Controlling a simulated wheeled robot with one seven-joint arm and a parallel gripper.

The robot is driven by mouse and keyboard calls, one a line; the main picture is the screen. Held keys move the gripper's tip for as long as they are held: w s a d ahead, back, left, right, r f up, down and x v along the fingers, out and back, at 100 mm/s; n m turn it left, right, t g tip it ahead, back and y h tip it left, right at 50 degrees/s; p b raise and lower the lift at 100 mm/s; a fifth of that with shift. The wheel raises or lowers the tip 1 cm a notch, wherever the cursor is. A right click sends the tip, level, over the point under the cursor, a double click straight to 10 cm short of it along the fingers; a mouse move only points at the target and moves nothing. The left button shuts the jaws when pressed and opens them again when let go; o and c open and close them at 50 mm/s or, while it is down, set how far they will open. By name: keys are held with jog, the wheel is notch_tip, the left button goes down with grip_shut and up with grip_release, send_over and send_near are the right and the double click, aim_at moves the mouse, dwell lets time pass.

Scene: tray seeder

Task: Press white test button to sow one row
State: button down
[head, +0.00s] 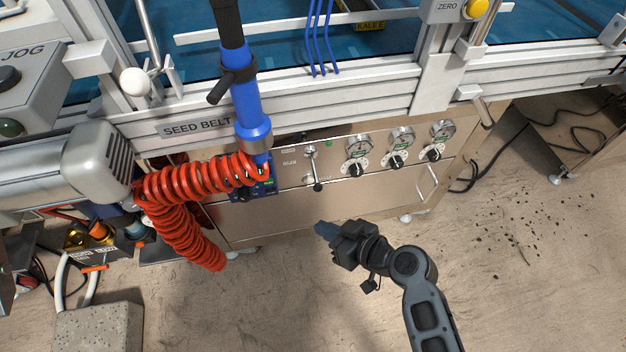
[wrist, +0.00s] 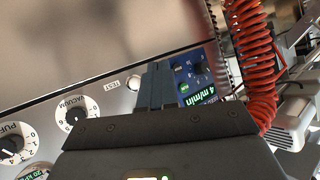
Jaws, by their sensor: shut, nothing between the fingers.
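The white test button (wrist: 133,82) shows as a small round pale cap beside the TEST label (wrist: 110,86) in the wrist view. It lies between the vacuum knob (wrist: 77,115) and the blue display panel (wrist: 194,78). In the head view the button (head: 308,179) is small, near the black-ended lever. My gripper (head: 322,229) is shut and empty, in front of and below the steel control panel, apart from it in the head view. In the wrist view its fingertips (wrist: 157,84) appear just right of the button, partly covering the blue panel.
A coiled red hose (head: 200,183) hangs left of the panel near the blue display. A small lever (head: 314,168) stands out close to the button. Gauges with knobs (head: 397,161) line the panel to the right.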

aim_at(309, 180)
jog(key=shift+w, duration=0.1)
jog(key=w+a+b, duration=0.2)
jog(key=w, duration=0.6)
jog(key=shift+a, duration=0.3)
jog(key=shift+w+b, duration=0.2)
jog(key=shift+b, duration=0.15)
dwell(1.5)
jog(key=shift+w+a, duration=0.1)
jog(key=shift+w, duration=0.2)
